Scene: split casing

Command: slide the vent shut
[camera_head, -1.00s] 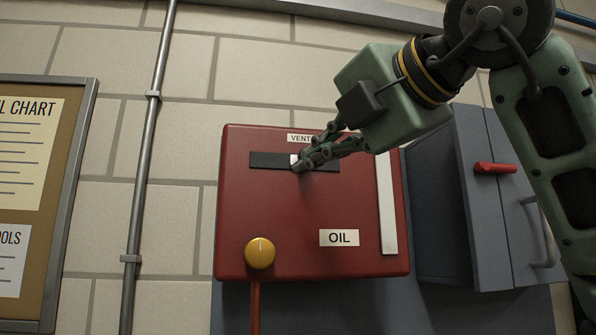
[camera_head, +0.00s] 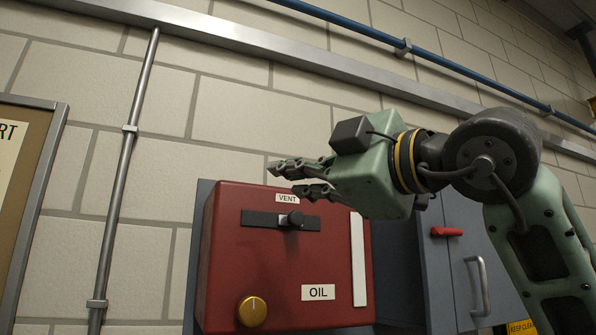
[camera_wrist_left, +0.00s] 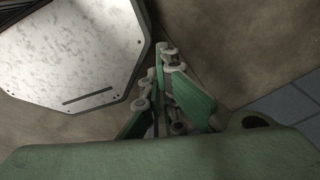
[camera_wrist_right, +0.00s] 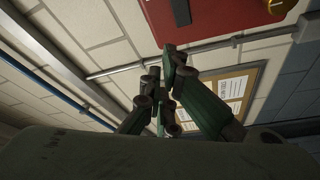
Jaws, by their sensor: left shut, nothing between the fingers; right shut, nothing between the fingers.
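The red oil box (camera_head: 270,262) hangs on the wall. Near its top, under a VENT label (camera_head: 287,198), is a dark horizontal slot plate (camera_head: 258,219) with a round black knob (camera_head: 293,219) right of its middle. A small pale patch shows just left of the knob. My right gripper (camera_head: 283,179) is shut and empty, above the knob and apart from it, pointing left. It also shows in the right wrist view (camera_wrist_right: 165,62), with the red box (camera_wrist_right: 205,18) beyond it. My left gripper (camera_wrist_left: 160,52) is shut and empty in its wrist view.
A yellow dial (camera_head: 252,311) and OIL label (camera_head: 318,292) are on the box front. A grey cabinet (camera_head: 462,262) with red handle stands right. A vertical pipe (camera_head: 122,180) and framed board (camera_head: 40,180) are left. A pale panel (camera_wrist_left: 75,50) shows near my left gripper.

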